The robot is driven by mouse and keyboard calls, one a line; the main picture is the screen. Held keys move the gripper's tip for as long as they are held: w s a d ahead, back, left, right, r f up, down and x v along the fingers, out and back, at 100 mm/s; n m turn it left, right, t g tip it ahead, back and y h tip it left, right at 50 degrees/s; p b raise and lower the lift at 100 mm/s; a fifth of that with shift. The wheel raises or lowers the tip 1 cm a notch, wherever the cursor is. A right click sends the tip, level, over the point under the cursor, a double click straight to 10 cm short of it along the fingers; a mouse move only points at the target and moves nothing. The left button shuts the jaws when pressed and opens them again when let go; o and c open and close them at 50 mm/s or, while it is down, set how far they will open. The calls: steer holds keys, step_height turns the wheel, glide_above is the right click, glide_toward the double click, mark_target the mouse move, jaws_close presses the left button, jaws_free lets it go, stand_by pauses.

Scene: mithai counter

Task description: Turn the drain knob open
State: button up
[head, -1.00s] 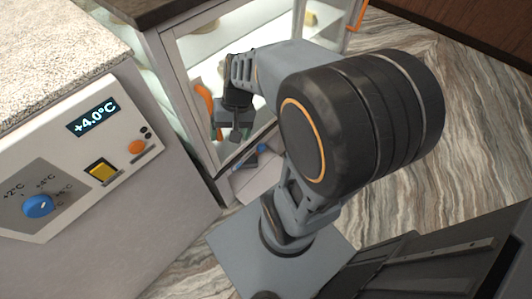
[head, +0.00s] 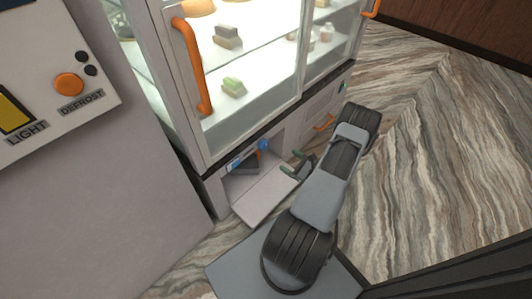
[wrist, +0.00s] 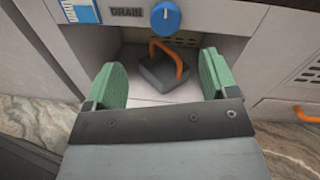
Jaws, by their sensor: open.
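The drain knob (wrist: 166,17) is a round blue dial with a pale pointer mark facing up, beside the label "DRAIN" in the wrist view. It also shows small and blue in the head view (head: 263,145), above an open recess at the base of the display case. My gripper (wrist: 164,83) has its two green-padded fingers spread wide with nothing between them. It is in front of the recess, below the knob and apart from it. In the head view my gripper (head: 297,166) is low, to the right of the knob.
A dark block with an orange handle (wrist: 168,75) sits inside the recess. A lowered flap (head: 262,195) sticks out in front. A drawer with an orange handle (head: 324,122) is to the right. The glass case with an orange door handle (head: 192,68) stands above. Marbled floor (head: 430,150) is clear at right.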

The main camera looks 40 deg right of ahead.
mark_target(266, 146)
steer(key=shift+m+h, duration=0.4)
steer(key=shift+h, duration=0.1)
steer(key=b+x, duration=0.1)
steer(key=x, duration=0.3)
steer(key=b+x, duration=0.1)
steer(key=x, duration=0.3)
steer(key=f+b+x, duration=0.1)
steer(key=x, duration=0.4)
steer(key=shift+w+d+b, duration=0.1)
steer(key=shift+b, duration=0.25)
steer(key=shift+c, duration=0.4)
steer(key=c, duration=0.8)
steer(key=shift+c, duration=0.2)
